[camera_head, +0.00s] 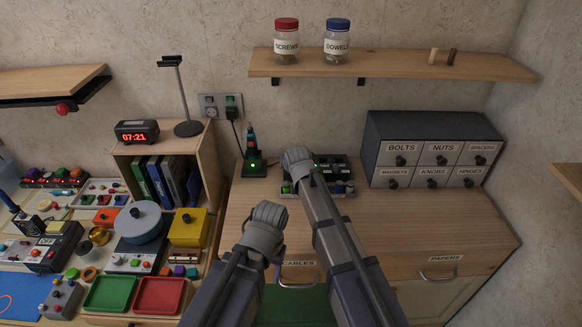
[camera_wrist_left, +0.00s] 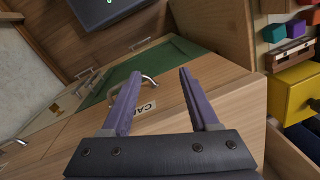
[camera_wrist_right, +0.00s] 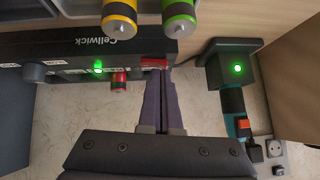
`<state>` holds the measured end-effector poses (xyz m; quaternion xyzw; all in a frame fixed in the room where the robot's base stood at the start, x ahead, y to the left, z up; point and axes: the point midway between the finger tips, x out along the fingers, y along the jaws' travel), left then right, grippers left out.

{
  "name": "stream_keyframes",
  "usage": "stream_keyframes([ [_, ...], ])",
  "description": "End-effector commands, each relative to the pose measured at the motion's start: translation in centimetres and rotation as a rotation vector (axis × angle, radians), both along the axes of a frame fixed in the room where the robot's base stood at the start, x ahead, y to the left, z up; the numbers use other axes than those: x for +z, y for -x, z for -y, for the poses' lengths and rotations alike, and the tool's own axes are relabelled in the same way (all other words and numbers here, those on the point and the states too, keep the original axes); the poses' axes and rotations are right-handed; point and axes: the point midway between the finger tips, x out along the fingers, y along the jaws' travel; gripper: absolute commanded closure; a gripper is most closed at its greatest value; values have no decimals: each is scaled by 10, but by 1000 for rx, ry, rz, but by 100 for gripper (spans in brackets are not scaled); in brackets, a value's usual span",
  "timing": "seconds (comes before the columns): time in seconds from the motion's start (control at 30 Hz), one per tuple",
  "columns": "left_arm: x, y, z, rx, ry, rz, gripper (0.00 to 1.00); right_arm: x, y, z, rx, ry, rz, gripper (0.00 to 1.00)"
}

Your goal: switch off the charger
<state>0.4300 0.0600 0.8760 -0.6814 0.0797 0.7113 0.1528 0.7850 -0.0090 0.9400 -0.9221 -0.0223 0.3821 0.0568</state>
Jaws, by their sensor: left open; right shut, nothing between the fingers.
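The charger (camera_head: 336,166) is a dark box at the back of the wooden cabinet top. In the right wrist view its body (camera_wrist_right: 60,48) bears the name Cellwick, a lit green light (camera_wrist_right: 98,67) and a red switch (camera_wrist_right: 153,62). My right gripper (camera_wrist_right: 161,72) is shut and empty, its fingertips right at the red switch; I cannot tell whether they touch. In the head view the right wrist hides its fingers and part of the charger. My left gripper (camera_wrist_left: 160,73) is open and empty, in front of the cabinet's drawer.
A dock (camera_head: 253,168) holding a teal tool stands left of the charger, also lit green (camera_wrist_right: 238,69). A yellow cell (camera_wrist_right: 119,18) and a green cell (camera_wrist_right: 179,18) stand by the charger's front. The grey drawer unit (camera_head: 428,150) is to the right.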

Motion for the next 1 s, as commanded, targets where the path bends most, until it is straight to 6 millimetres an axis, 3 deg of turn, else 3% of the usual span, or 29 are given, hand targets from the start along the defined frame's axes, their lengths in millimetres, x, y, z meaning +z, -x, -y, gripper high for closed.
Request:
stream_keyframes([
  [0.7, -10, 0, 0, 0, 0, 0, 39, -11, 1, -9, 1, -4, -7, 100],
  [1.0, -9, 0, 0, 0, 0, 0, 39, -10, 2, -1, 0, -5, -7, 100],
])
